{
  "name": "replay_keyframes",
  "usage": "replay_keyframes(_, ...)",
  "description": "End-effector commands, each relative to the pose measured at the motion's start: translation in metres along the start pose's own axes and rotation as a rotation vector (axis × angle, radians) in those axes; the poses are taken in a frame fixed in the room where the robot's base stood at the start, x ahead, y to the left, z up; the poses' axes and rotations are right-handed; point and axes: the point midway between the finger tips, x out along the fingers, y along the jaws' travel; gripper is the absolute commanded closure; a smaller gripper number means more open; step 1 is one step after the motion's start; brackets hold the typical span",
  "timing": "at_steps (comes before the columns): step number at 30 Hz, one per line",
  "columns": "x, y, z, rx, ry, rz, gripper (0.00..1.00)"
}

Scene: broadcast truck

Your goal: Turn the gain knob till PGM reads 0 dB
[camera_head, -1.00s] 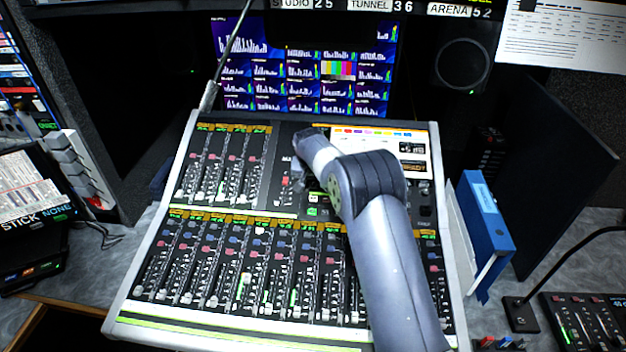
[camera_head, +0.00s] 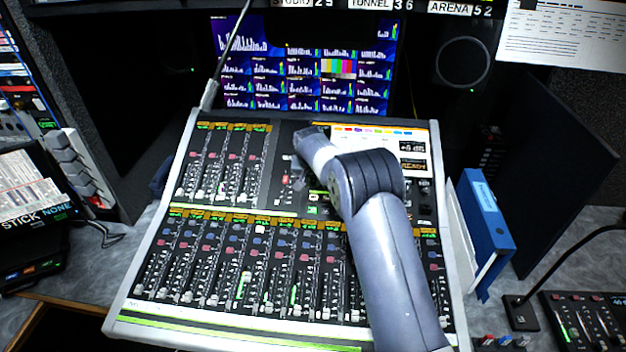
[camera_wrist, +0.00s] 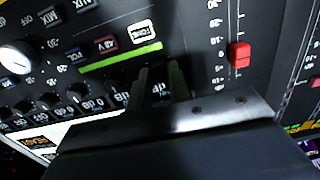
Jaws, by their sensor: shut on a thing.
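The mixing console (camera_head: 283,205) fills the middle of the head view. My gripper (camera_head: 296,178) is low over its upper middle panel; in the wrist view its two thin fingers (camera_wrist: 162,84) point at the panel just below a green strip. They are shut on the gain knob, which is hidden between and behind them. Part of a printed dB scale (camera_wrist: 118,94) shows beside the fingers. The console's screen (camera_head: 385,143) has a dark readout (camera_head: 411,148) that looks like +6 dB, but is small and blurred. A READY-like label sits below it.
A red fader (camera_wrist: 239,55) stands right of the fingers in the wrist view, and a white knob (camera_wrist: 14,57) lies far left. Labelled buttons sit above the green strip. A blue binder (camera_head: 487,222) stands right of the console, and a monitor (camera_head: 300,65) is behind.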

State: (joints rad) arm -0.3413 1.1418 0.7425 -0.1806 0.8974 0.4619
Motion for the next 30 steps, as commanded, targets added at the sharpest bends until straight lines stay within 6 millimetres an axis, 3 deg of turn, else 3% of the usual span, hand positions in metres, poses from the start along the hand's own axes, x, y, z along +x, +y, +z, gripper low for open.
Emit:
replay_keyframes(8, 0.0013, -0.0004, 0.0005, -0.066, 0.000, 0.000, 1.00)
replay_keyframes(30, 0.0001, -0.0016, 0.0005, -0.489, 0.000, 0.004, 1.00)
